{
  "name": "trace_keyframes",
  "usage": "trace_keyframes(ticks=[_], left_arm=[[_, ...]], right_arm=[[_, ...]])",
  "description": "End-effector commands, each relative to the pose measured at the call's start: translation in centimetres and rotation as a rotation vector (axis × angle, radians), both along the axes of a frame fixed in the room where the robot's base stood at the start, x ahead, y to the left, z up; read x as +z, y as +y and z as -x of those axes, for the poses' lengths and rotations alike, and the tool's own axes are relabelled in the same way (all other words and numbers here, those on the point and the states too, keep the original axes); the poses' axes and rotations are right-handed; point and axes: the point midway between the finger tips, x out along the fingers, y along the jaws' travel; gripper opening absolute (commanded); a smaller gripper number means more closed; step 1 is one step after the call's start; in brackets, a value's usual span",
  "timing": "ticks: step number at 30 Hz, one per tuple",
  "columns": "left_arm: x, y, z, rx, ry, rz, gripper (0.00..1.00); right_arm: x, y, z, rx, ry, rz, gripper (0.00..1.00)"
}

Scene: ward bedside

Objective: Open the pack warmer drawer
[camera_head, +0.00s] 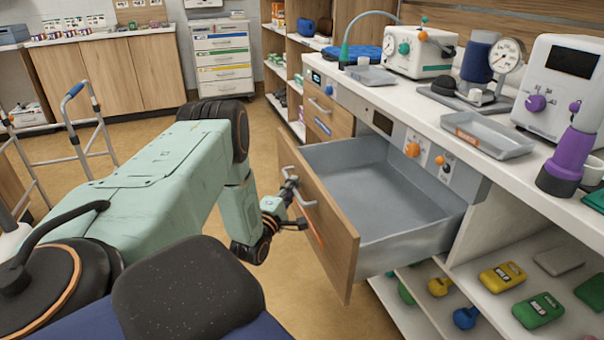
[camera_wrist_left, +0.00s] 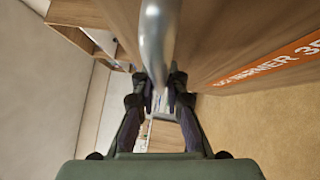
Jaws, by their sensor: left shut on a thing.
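The pack warmer drawer (camera_head: 350,190) stands pulled well out from the counter, and its grey inside looks empty. Its wooden front (camera_head: 318,222) carries a metal bar handle (camera_head: 300,192). My left gripper (camera_head: 297,204) is at the handle on the outer side of the front. In the left wrist view the handle (camera_wrist_left: 159,40) runs between the two dark fingers of my left gripper (camera_wrist_left: 160,95), which are shut on it. An orange label (camera_wrist_left: 270,62) shows on the drawer front there. My right gripper is not in view.
The counter above holds a purple device (camera_head: 570,155), a metal tray (camera_head: 487,135) and a gauge (camera_head: 507,57). Open shelves (camera_head: 480,255) with coloured packs sit below right of the drawer. A walking frame (camera_head: 85,135) stands at the left. The floor beyond the drawer is clear.

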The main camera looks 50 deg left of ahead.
Motion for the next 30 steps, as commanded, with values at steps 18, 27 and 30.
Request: trace_keyframes(ticks=[18, 27, 30], left_arm=[[-0.01, 0.13, 0.29, 0.001, -0.001, 0.000, 0.31], [0.00, 0.12, 0.27, 0.001, -0.001, 0.000, 0.36], [-0.08, 0.01, 0.63, 0.002, 0.000, 0.000, 0.36]], right_arm=[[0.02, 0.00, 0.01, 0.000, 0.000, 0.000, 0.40], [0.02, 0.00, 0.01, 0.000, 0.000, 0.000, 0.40], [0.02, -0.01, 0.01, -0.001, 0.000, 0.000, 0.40]])
